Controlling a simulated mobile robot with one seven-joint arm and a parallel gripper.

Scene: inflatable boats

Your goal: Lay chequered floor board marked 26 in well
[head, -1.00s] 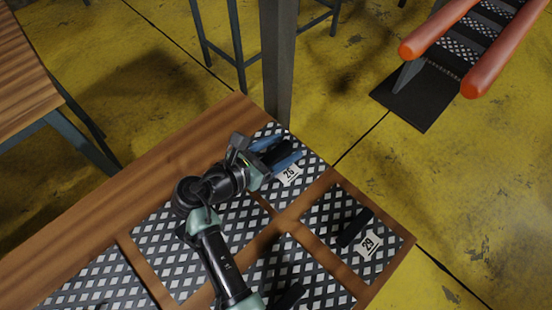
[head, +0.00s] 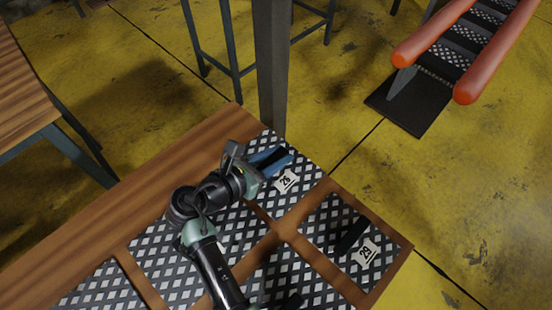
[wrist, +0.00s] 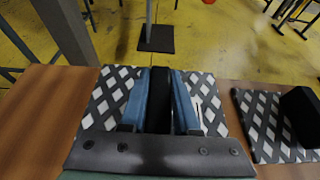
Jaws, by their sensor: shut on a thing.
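The chequered floor board marked 26 (head: 307,165) lies at the far corner of the wooden table, its white label facing up. It also shows in the wrist view (wrist: 108,98), with a black upright handle bar (wrist: 160,100) along its middle. My gripper (head: 276,158) has its blue fingers on both sides of that bar and is shut on it. The board looks level; I cannot tell whether it touches the table. The orange-tubed boat (head: 440,35) at the top right has black and chequered strips across its floor; I cannot make out the well there.
Board 29 (head: 380,262) lies nearer on the same table (head: 185,150), with several other chequered boards between wooden strips. A dark post (head: 271,70) stands close behind the table's far edge. Another table (head: 25,95) is at left.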

